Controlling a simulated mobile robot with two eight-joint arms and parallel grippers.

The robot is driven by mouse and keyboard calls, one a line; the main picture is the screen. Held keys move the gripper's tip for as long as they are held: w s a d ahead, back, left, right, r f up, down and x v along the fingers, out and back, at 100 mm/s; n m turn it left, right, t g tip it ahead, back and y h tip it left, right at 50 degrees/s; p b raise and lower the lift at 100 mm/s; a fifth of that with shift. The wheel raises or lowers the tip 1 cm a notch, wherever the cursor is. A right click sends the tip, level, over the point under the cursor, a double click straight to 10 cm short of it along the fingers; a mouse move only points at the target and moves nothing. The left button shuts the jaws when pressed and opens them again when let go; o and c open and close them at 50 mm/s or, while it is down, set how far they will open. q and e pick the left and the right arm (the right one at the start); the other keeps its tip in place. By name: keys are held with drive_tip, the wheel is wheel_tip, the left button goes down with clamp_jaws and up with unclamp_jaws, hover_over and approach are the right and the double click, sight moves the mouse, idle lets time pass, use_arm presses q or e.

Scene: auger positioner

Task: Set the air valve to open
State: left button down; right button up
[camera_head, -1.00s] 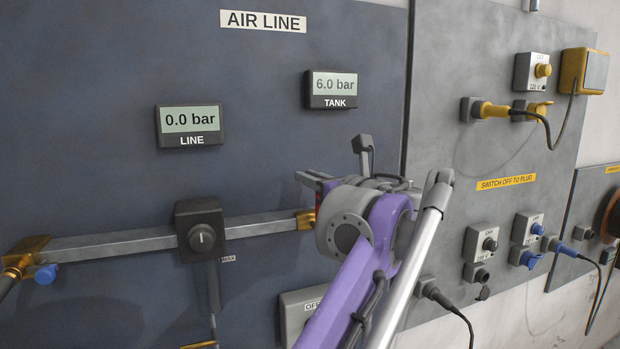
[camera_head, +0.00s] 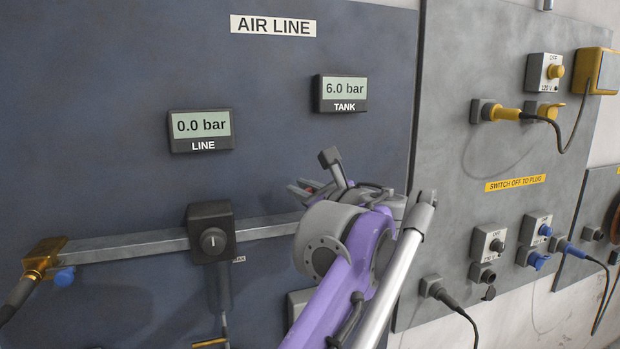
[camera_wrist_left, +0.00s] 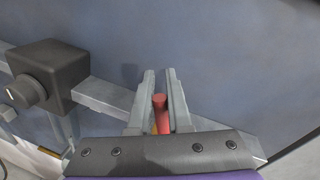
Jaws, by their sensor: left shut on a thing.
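The air valve's red handle (camera_wrist_left: 160,103) shows between the two grey fingers of my left gripper (camera_wrist_left: 162,100) in the left wrist view. The fingers are shut on it. A little brass, likely the valve body (camera_wrist_left: 154,127), shows beside the handle; the wrist's dark edge hides the rest. In the head view my left gripper (camera_head: 304,189) is at the panel, just above the grey pipe (camera_head: 266,227), with a speck of red at its fingers. My own wrist and purple arm cover the valve there, so the handle's angle is hard to tell. My right gripper is out of view.
The LINE display (camera_head: 201,130) reads 0.0 bar and the TANK display (camera_head: 341,93) reads 6.0 bar. A black regulator with a round knob (camera_head: 213,241) sits on the pipe, left of my gripper. A socket panel (camera_head: 490,145) with plugs and cables is at right.

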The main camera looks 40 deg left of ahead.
use_arm(q)
drive_tip(key=shift+s+a+f+n+h+p, duration=0.2)
drive_tip(key=shift+s+f+n, duration=0.15)
drive_tip(key=shift+n, duration=0.25)
drive_tip(key=shift+s+a+f+n+h+p, duration=0.1)
drive_tip(key=shift+s+a+f+n+p, duration=0.1)
drive_tip(key=shift+s+n, duration=0.35)
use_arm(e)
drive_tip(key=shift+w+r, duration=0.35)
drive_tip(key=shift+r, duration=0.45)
use_arm(q)
drive_tip(key=shift+w, duration=0.1)
drive_tip(key=c, duration=0.8)
unclamp_jaws()
drive_tip(key=shift+c, duration=0.2)
drive_tip(key=v, duration=1)
drive_tip(key=shift+s+d+b, duration=0.2)
drive_tip(key=shift+d+b, duration=0.15)
drive_tip(key=shift+b, duration=0.1)
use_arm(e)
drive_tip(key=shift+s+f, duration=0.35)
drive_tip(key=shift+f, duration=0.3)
